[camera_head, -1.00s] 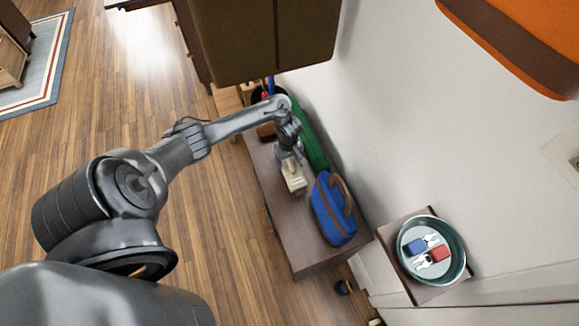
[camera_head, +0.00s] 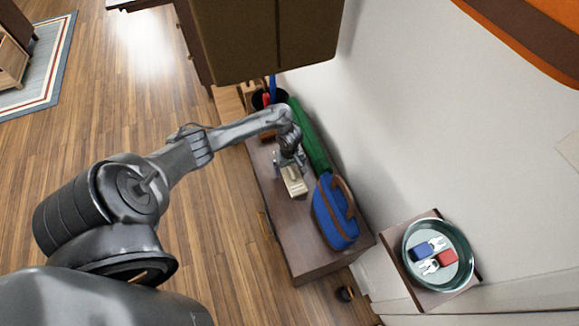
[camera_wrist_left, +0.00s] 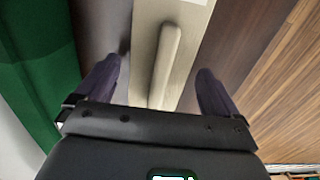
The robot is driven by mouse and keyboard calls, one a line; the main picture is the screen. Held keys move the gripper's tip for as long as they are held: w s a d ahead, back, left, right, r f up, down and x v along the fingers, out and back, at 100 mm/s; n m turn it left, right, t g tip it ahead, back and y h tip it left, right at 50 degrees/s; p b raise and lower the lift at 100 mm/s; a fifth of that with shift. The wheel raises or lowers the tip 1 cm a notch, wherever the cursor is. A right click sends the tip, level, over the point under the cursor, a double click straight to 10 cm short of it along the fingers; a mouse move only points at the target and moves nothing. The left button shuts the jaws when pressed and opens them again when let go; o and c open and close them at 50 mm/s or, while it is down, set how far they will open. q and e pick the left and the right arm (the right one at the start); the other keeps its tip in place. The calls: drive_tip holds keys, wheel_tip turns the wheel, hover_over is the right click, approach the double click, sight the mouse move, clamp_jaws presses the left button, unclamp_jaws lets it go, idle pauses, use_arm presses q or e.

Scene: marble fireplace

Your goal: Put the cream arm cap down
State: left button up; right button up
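The cream arm cap (camera_head: 295,183) lies on the dark brown cabinet top (camera_head: 292,235), next to the blue bag. In the left wrist view the arm cap (camera_wrist_left: 166,60) is a long pale piece with a raised bar along it. My left gripper (camera_head: 290,163) is over the arm cap's far end. Its two fingers (camera_wrist_left: 157,92) are spread either side of the cap, with a gap visible on each side. Part of the cap is hidden by my gripper. My right gripper is not in view.
A blue bag with brown trim (camera_head: 336,218) and a long green object (camera_head: 310,140) lie beside the cap. A round tray (camera_head: 408,262) with keys stands on a small table to the right. The cabinet's near end is clear.

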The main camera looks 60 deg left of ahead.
use_arm(q)
drive_tip(key=shift+r, duration=0.1)
drive_tip(key=shift+r, duration=0.35)
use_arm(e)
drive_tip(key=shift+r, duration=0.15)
use_arm(q)
wheel_tip(320, 180, up, 6)
drive_tip(key=p, duration=0.5)
drive_tip(key=shift+r, duration=0.2)
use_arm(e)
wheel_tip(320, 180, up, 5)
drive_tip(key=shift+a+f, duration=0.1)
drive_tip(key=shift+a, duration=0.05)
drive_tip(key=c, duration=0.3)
use_arm(q)
drive_tip(key=shift+r, duration=0.25)
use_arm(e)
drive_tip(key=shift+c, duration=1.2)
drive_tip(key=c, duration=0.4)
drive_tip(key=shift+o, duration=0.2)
